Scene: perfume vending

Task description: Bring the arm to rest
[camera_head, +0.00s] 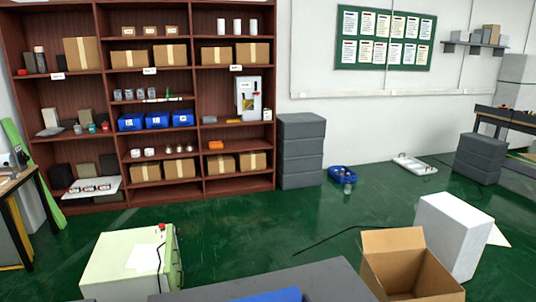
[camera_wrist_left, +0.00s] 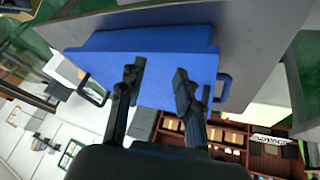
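My left gripper (camera_wrist_left: 159,74) shows in the left wrist view with its two dark fingers apart and nothing visible between them. Behind the fingers is a blue tray or bin (camera_wrist_left: 165,45) with a handle at each side; I cannot tell whether the fingers touch it. The wrist view is tilted, with the shelves low in the picture. Neither arm shows in the head view, and my right gripper is not in view.
In the head view a grey tabletop (camera_head: 310,278) with a blue edge (camera_head: 272,296) on it is at the bottom. An open cardboard box (camera_head: 393,240) and a white block (camera_head: 450,235) stand right, a pale green cabinet (camera_head: 110,265) left. The green floor (camera_head: 260,235) beyond is largely clear.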

